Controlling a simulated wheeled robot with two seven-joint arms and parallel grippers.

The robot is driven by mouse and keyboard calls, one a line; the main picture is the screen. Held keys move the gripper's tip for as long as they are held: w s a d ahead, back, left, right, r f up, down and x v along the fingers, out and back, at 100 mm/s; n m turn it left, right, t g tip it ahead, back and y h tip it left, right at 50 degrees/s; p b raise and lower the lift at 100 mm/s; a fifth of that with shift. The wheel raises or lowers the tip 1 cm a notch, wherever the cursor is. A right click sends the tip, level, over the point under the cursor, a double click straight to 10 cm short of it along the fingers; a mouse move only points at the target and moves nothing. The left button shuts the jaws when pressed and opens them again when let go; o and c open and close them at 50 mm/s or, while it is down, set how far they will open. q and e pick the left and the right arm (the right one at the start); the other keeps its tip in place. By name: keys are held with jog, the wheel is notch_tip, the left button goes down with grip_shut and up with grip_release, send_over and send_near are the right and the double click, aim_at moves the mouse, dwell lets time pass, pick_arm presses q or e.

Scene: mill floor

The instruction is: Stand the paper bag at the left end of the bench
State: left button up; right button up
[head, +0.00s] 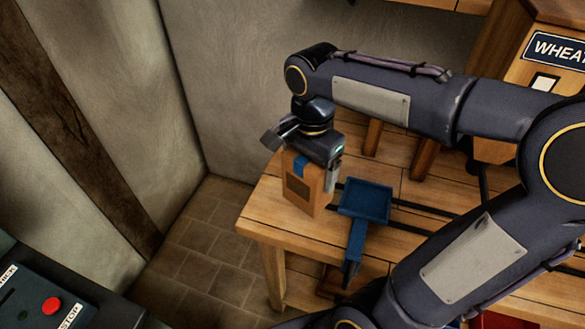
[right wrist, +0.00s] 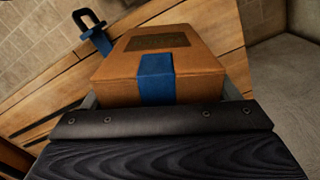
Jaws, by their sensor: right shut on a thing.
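The paper bag (head: 303,187) is a brown upright block with a blue strip and a dark label, at the left end of the wooden bench (head: 265,217). My right gripper (head: 312,165) comes down over its top and is shut on it. In the right wrist view the bag (right wrist: 165,65) fills the space between the fingers. I cannot tell whether its base touches the bench top. My left gripper is not in view.
A blue scoop-like tray (head: 365,201) with a handle over the front edge lies just right of the bag. Dark rails run along the bench. A wooden box labelled WHEAT (head: 545,65) stands at the right. A panel with a red button (head: 51,306) is at lower left.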

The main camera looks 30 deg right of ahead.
jog(key=w+d+f+p, duration=0.2)
jog(key=w+f, duration=0.9)
jog(key=f, duration=0.1)
jog(key=shift+w+d, duration=0.25)
